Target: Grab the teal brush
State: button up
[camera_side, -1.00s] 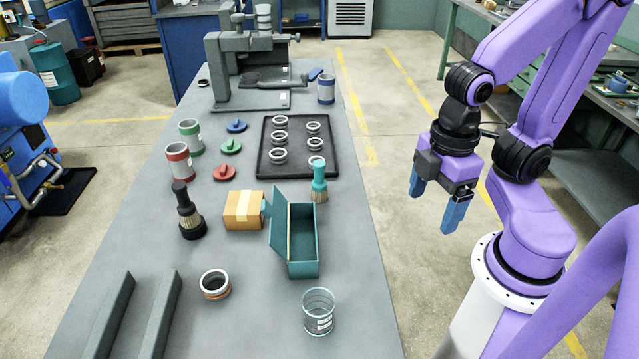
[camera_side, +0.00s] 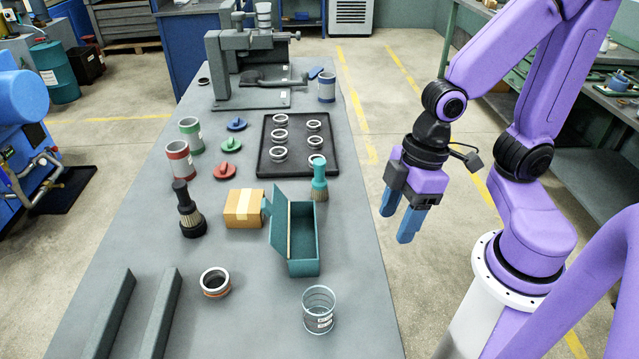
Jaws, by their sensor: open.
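The teal brush (camera_side: 319,177) stands upright with its teal handle up and its pale bristles down. It is at the near right corner of the black tray, just behind the open teal box. My gripper (camera_side: 398,223) is to the right of the brush, past the table's right edge. Its two blue fingers point down and are apart, with nothing between them. A clear gap lies between the gripper and the brush.
The open teal box (camera_side: 304,252) stands in front of the brush. The black tray (camera_side: 296,165) holds several metal rings. A cardboard box (camera_side: 243,209) and a black brush (camera_side: 187,211) are to the left. A glass jar (camera_side: 318,310) stands near the front. The table's right strip is clear.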

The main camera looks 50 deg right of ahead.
jog(key=w+a+f+m+t+y, duration=0.2)
jog(key=w+f, duration=0.2)
jog(key=w, duration=0.4)
jog(key=m+t+h, duration=0.5)
jog(key=t, duration=0.4)
send_near(324, 175)
jog(key=x, duration=0.5)
jog(key=shift+w+r, duration=0.25)
jog(key=shift+r, duration=0.15)
jog(key=shift+d+f+m+t+y, duration=0.15)
jog(key=shift+f+m+t+y, duration=0.3)
jog(key=shift+m, duration=0.45)
jog(key=shift+d+f+m+t+y, duration=0.1)
jog(key=shift+f+m+t+y, duration=0.3)
jog(key=shift+m, duration=0.5)
jog(key=shift+x, duration=1.1)
jog(key=shift+w, duration=0.1)
jog(key=shift+x, duration=2.55)
jog(key=shift+d, duration=0.1)
